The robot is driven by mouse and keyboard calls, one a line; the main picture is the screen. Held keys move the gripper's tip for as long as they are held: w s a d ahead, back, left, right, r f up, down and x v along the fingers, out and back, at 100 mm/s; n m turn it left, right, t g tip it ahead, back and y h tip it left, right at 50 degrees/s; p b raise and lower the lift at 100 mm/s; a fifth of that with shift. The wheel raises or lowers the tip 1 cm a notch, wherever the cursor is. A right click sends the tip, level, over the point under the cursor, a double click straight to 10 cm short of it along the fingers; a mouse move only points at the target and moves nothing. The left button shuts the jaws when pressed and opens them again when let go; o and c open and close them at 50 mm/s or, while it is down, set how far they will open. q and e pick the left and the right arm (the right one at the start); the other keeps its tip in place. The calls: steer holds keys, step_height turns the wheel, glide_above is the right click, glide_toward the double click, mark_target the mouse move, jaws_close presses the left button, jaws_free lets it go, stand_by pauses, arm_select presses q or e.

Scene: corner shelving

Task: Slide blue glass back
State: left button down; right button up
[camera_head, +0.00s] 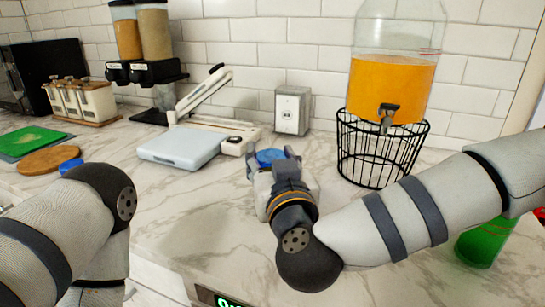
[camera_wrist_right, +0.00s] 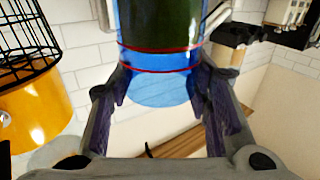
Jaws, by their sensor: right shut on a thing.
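The blue glass (camera_head: 268,157) stands on the marble counter, mostly hidden behind my right gripper (camera_head: 271,163) in the head view. In the right wrist view the clear blue glass (camera_wrist_right: 160,88), with red bands, lies between the two fingers of my right gripper (camera_wrist_right: 160,85). The gripper is shut on it, one finger on each side. My left arm shows at the lower left of the head view, but its gripper is not visible.
A drink dispenser (camera_head: 391,88) in a black wire stand (camera_head: 372,160) stands right of the glass. A grey box (camera_head: 292,110) is behind it. A green cup (camera_head: 484,247) is at lower right, partly behind my right arm.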

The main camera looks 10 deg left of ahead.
steer(key=shift+f, duration=0.1)
steer(key=o, duration=1.6)
steer(key=shift+c, duration=0.2)
